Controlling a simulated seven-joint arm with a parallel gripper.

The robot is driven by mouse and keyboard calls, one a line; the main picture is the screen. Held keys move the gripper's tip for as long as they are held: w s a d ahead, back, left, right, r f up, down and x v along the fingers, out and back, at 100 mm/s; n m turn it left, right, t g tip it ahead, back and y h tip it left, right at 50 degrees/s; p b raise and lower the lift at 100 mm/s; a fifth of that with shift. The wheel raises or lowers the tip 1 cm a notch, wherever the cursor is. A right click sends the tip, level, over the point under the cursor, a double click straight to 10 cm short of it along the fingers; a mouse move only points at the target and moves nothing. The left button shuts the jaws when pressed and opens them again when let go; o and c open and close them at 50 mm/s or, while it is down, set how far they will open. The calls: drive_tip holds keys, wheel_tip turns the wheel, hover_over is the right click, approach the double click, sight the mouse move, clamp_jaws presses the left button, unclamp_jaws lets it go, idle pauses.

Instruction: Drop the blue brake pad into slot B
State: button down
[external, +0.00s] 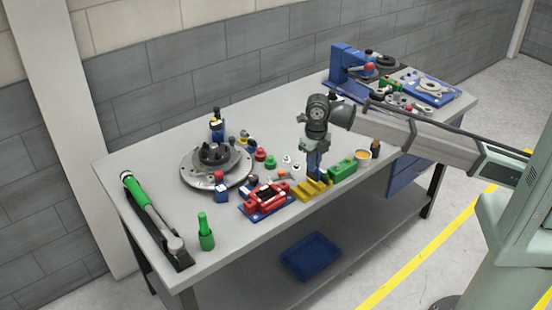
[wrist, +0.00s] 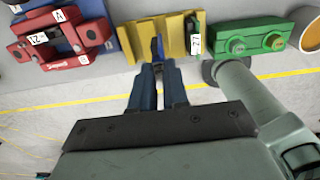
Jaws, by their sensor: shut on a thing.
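My gripper (wrist: 157,68) is shut on the blue brake pad (wrist: 157,47), a thin upright blue piece between the fingertips. In the external view my gripper (external: 313,168) points down over the yellow rack (external: 301,194). The yellow rack (wrist: 136,36) has upright walls with gaps, and the pad is at one gap in its middle. I cannot tell how deep the pad sits or whether it touches the rack. The red fixture (wrist: 70,43) bears small white labels, one reading A; it also shows in the external view (external: 266,195). I cannot clearly read a slot B label.
A dark piece with a white label (wrist: 195,42) stands at the rack's right part. A green block with two round knobs (wrist: 272,27) is close on the right. An orange-filled round dish (external: 363,154) lies beyond it. The table's front edge runs close by.

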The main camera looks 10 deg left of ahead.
drive_tip(key=s+a+r+m, duration=0.2)
drive_tip(key=s+a+m, duration=0.2)
drive_tip(key=m, duration=0.5)
drive_tip(key=s+a+r+m, duration=0.3)
drive_tip(key=s+a+m, duration=0.2)
drive_tip(key=a+m, duration=0.4)
drive_tip(key=shift+r, duration=0.35)
drive_tip(key=shift+s+f, duration=0.1)
drive_tip(key=shift+f, duration=0.05)
drive_tip(key=shift+f, duration=2.4)
drive_tip(key=shift+f, duration=0.2)
drive_tip(key=shift+f, duration=0.85)
